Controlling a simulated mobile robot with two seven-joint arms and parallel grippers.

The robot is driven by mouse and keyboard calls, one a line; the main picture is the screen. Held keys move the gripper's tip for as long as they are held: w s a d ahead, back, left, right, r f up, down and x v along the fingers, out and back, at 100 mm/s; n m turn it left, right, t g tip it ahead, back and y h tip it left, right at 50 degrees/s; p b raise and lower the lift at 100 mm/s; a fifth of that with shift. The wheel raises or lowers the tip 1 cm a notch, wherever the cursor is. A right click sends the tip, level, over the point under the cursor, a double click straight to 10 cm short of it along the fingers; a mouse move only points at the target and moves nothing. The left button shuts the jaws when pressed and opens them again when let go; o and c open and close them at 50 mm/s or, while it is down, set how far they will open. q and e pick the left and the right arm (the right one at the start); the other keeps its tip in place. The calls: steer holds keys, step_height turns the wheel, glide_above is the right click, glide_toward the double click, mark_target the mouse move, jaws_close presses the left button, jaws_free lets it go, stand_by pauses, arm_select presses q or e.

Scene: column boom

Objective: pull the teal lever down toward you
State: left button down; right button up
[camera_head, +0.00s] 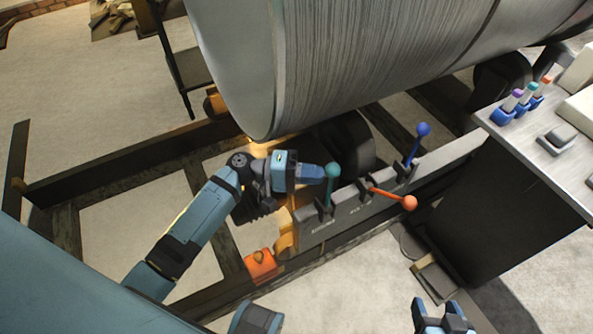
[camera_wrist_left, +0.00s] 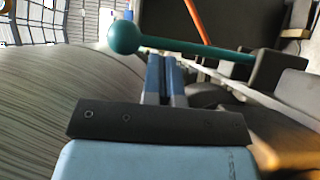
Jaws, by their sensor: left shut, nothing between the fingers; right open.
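The teal lever (camera_head: 329,188) stands nearly upright on a grey lever panel (camera_head: 345,210), its ball at the top. My left gripper (camera_head: 322,173) is shut and empty, its fingertips close to the left side of the lever just below the ball. In the left wrist view the teal lever (camera_wrist_left: 190,46) runs across, just past the tips of the shut left fingers (camera_wrist_left: 164,62); I cannot tell whether they touch. My right gripper (camera_head: 439,308) is open and empty at the bottom edge of the head view, far from the lever.
On the same panel an orange lever (camera_head: 390,195) leans over to the right and a blue lever (camera_head: 415,147) stands up. A large grey ribbed drum (camera_head: 340,60) lies behind. An orange box (camera_head: 260,264) sits left of the panel. A console (camera_head: 545,150) stands at right.

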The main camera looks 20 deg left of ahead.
arm_select(q)
steer(key=shift+w+d, duration=0.1)
steer(key=shift+d, duration=0.25)
arm_select(e)
steer(key=shift+r, duration=0.2)
arm_select(q)
steer(key=shift+s+d+r+m, duration=0.1)
steer(key=shift+s+d+m, duration=0.15)
steer(key=shift+d+m, duration=0.05)
arm_select(e)
steer(key=shift+f, duration=0.2)
arm_select(q)
steer(key=shift+d+y, duration=0.1)
steer(key=shift+y, duration=0.2)
steer(key=s+d+f+m+y+p, duration=0.2)
steer(key=s+d+m+y+p, duration=0.2)
steer(key=s+d+m+p, duration=0.1)
steer(key=shift+s+d+f+m+y+p, duration=0.35)
steer(key=shift+s+d, duration=0.2)
steer(key=shift+d, duration=0.8)
arm_select(e)
steer(key=shift+s+d+r+g, duration=0.1)
steer(key=shift+d+r+g, duration=0.1)
steer(key=shift+r, duration=0.25)
steer(key=shift+s+d+r+g, duration=0.1)
steer(key=shift+d+r, duration=0.05)
steer(key=shift+r, duration=0.25)
arm_select(q)
steer(key=shift+s+f, duration=0.1)
steer(key=shift+f, duration=0.05)
